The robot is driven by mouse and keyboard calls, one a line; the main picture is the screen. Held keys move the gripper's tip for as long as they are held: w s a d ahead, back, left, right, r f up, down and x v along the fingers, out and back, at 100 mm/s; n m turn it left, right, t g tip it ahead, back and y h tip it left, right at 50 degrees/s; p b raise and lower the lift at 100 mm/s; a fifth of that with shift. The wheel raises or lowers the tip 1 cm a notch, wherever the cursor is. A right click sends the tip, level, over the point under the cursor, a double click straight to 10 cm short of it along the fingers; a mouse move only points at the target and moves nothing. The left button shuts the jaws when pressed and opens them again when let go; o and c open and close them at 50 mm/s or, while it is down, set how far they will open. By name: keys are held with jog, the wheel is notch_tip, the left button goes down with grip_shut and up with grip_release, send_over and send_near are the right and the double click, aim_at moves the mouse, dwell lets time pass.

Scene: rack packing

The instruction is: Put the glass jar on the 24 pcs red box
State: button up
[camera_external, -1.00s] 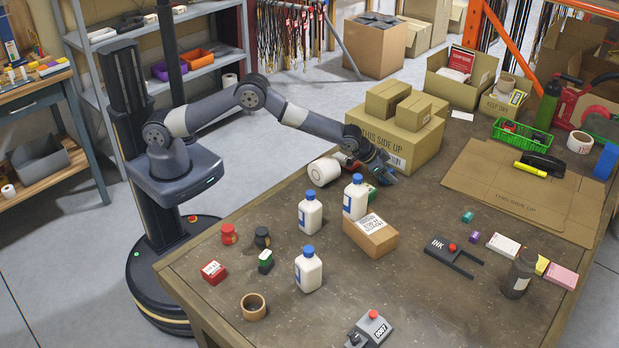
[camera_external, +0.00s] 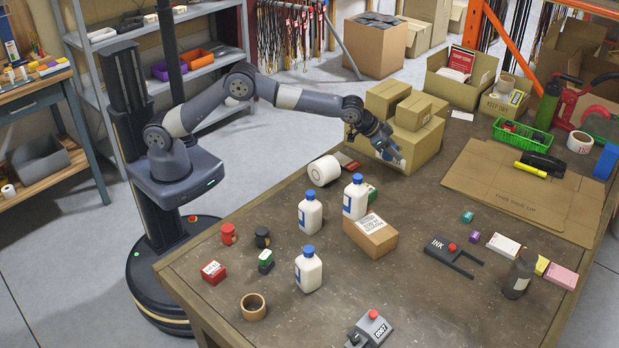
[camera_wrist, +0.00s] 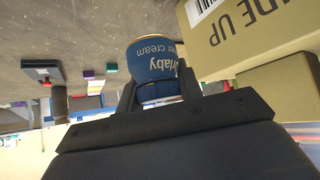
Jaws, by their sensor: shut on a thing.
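My gripper (camera_external: 396,155) is shut on a jar with a dark blue label (camera_wrist: 152,58), seen between the fingers (camera_wrist: 158,88) in the wrist view. The label shows part of a word and "cream". In the external view the jar is mostly hidden by the gripper, which is raised in front of the large "this side up" carton. A small red box with a white label on top (camera_external: 213,271) sits near the table's left edge. Its print is too small to read. Another flat red item (camera_external: 349,164) lies beside the white roll.
The large carton (camera_external: 425,150) with smaller boxes on it stands close to my gripper. A white roll (camera_external: 324,170), several white bottles with blue caps (camera_external: 310,213) and a brown labelled box (camera_external: 371,238) stand between the gripper and the left-hand red box.

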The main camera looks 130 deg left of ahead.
jog(key=w+d+r+m+b, duration=0.1)
jog(key=w+d+r, duration=0.1)
jog(key=d, duration=0.6)
jog(key=w+d+r+m+t+h+b, duration=0.1)
jog(key=d+r, duration=0.4)
jog(key=d, duration=0.4)
jog(key=w+d+r+m+h+b, duration=0.1)
jog(key=d+r, duration=0.3)
jog(key=d, duration=0.4)
jog(key=shift+w+d+m+t+b, duration=0.15)
jog(key=shift+w+m+t+b, duration=0.15)
jog(key=shift+w+b, duration=0.35)
jog(key=s+d+f+m+h+p, duration=0.2)
jog(key=d+f, duration=0.2)
jog(key=d, duration=0.8)
jog(key=m+h+p, duration=0.6)
jog(key=m+p, duration=0.1)
jog(key=p, duration=0.9)
send_over(214, 272)
notch_tip(214, 272, down, 4)
notch_tip(214, 272, down, 5)
jog(key=b, duration=0.3)
jog(key=shift+f, duration=2.3)
